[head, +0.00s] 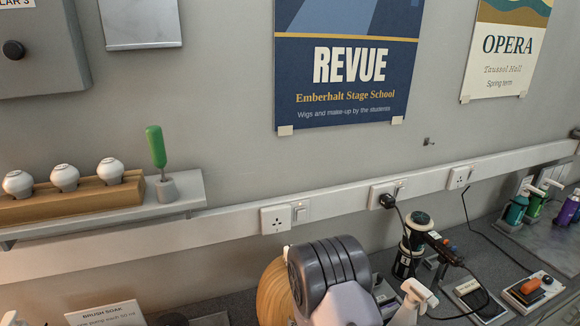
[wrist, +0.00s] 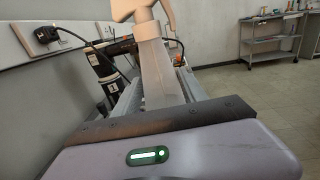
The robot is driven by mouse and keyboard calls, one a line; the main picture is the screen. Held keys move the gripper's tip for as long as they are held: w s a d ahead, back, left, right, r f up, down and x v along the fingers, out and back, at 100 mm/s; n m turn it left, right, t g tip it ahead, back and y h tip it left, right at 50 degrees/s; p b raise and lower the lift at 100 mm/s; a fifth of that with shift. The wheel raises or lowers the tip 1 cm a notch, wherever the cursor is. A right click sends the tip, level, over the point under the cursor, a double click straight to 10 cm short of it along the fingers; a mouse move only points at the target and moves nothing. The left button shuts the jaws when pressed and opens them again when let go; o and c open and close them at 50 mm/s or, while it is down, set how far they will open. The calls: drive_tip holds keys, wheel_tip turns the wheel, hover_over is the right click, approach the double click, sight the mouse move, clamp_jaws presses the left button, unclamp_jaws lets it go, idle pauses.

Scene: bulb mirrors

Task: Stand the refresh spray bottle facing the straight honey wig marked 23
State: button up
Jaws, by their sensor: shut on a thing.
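A pale spray bottle with a trigger head (wrist: 150,60) stands upright between the jaws of my gripper (wrist: 165,105) in the wrist view. The gripper is shut on it. In the head view its white trigger head (head: 418,294) shows at the bottom edge, right of my arm; the body is mostly out of frame. I cannot read a label on it. A rounded honey-coloured shape with straight streaks (head: 273,294), possibly the wig, is partly hidden behind my arm in the head view. No number 23 is visible.
Several coloured spray bottles (head: 516,210) stand at far right. A sign (head: 105,314) is at bottom left.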

drive_tip(key=a+r+n+t+y, duration=0.2)
drive_tip(key=a+r+n+t, duration=0.15)
drive_tip(key=a, duration=0.75)
drive_tip(key=shift+m, duration=0.55)
drive_tip(key=f+b, duration=0.1)
drive_tip(key=b, duration=0.1)
drive_tip(key=f+b, duration=0.4)
drive_tip(key=shift+w+a+f, duration=0.1)
drive_tip(key=shift+w+f, duration=0.05)
drive_tip(key=shift+w, duration=0.1)
